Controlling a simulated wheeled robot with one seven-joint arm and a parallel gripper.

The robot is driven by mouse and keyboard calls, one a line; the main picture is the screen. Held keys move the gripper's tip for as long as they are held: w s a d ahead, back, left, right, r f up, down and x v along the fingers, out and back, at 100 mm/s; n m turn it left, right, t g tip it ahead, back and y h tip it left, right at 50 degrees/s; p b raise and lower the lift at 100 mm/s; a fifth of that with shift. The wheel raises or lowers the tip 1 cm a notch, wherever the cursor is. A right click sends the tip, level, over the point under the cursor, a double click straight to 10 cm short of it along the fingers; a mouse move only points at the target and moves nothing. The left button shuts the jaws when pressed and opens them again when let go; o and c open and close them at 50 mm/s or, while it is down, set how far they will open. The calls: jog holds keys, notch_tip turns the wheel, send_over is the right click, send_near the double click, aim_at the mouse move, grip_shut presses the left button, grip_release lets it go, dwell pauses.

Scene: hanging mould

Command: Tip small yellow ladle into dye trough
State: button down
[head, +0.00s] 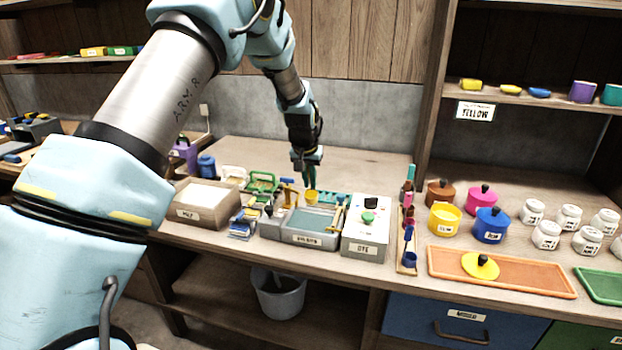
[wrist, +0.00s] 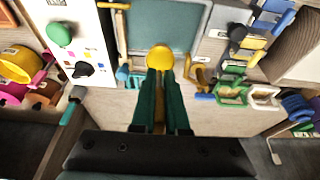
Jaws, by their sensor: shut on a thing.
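My gripper (head: 308,172) is shut on the handle of the small yellow ladle (head: 311,197), above the back part of the worktop. In the wrist view the green fingers (wrist: 160,90) close around the handle, and the round yellow bowl of the ladle (wrist: 160,57) sticks out beyond the tips. The bowl lies over or close by the back edge of a grey trough (head: 310,221) with a flat grey-teal surface, also in the wrist view (wrist: 165,25). The trough's front label is too small to read. I cannot tell the bowl's height, tilt or contents.
A white box labelled DYE (head: 366,238) with a green knob stands right of the trough. A rack of coloured tools (head: 407,235) is further right. A wooden tray (head: 205,203) and clutter stand left. Worktop behind is mostly clear.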

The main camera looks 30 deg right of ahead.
jog(key=shift+s+a+f+t+h+b, duration=0.25)
jog(key=shift+s+t+h+b, duration=0.05)
jog(key=shift+b, duration=0.1)
jog(key=s+a+f+t+h+b, duration=0.1)
jog(key=f+t+h+b, duration=0.1)
jog(key=b, duration=0.8)
jog(key=s+f+t+h+b, duration=0.1)
jog(key=f+t+h+b, duration=0.1)
jog(key=b, duration=0.7)
jog(key=s+a+f+t+h+b, duration=0.1)
jog(key=t+h+b, duration=0.1)
jog(key=b, duration=0.8)
jog(key=shift+a+f+t+b, duration=0.3)
jog(key=shift+f, duration=0.1)
jog(key=shift+a+f+b, duration=0.1)
jog(key=shift+f+b, duration=0.1)
jog(key=shift+b, duration=0.75)
jog(key=shift+t+h, duration=0.3)
jog(key=shift+r, duration=0.1)
jog(key=shift+r+p, duration=0.35)
jog(key=shift+p, duration=0.6)
jog(key=shift+g+y+p, duration=0.4)
jog(key=shift+g+p, duration=0.1)
jog(key=shift+p, duration=0.5)
